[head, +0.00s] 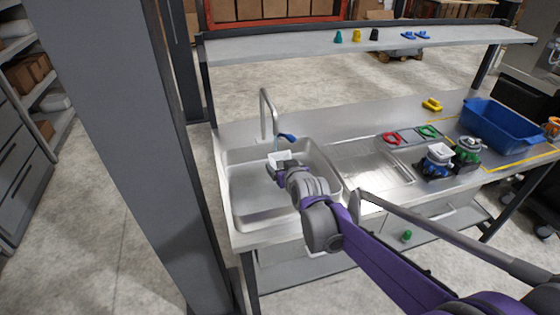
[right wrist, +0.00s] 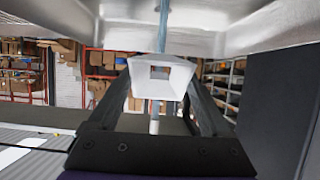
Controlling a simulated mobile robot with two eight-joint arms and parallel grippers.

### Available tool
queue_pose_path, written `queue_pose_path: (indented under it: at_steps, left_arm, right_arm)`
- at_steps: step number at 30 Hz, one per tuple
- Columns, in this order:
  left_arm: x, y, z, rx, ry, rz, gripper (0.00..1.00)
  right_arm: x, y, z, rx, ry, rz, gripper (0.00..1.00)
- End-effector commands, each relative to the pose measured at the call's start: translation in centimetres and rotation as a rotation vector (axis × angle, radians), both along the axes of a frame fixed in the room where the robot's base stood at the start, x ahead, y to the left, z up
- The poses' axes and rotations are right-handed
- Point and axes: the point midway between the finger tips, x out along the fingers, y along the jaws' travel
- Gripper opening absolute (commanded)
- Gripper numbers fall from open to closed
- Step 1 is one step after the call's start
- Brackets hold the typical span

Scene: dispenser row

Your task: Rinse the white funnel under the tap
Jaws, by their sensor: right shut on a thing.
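The white funnel (head: 281,157) is held over the sink basin (head: 240,197), below the spout of the tap (head: 264,112). My right gripper (head: 276,166) is shut on it. In the right wrist view, the funnel (right wrist: 161,76) sits between the two dark fingers with a square opening facing the camera. A thin bluish stream of water (right wrist: 163,28) comes down to the funnel, and a pale streak continues below it. The tap has a blue lever (head: 287,137) at its right. My left gripper is not in view.
Right of the sink are a ribbed drainboard (head: 368,163), a red ring (head: 391,139), a green ring (head: 427,131), dispensers and a blue crate (head: 500,127). A shelf (head: 300,47) with small coloured pieces runs above the counter. A grey column (head: 125,130) stands at left.

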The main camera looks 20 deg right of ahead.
Motion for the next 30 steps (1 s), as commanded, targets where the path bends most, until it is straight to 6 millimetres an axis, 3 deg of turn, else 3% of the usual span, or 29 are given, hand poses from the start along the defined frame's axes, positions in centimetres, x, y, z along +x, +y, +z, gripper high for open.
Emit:
queue_pose_path:
  at_steps: [15,30]
  left_arm:
    - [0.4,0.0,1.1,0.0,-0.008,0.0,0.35]
    - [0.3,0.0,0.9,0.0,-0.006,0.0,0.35]
  right_arm:
    - [-4.9,-0.2,0.9,0.001,-0.001,0.0,0.24]
    - [-5.1,0.4,0.8,-0.003,0.033,0.01,0.24]
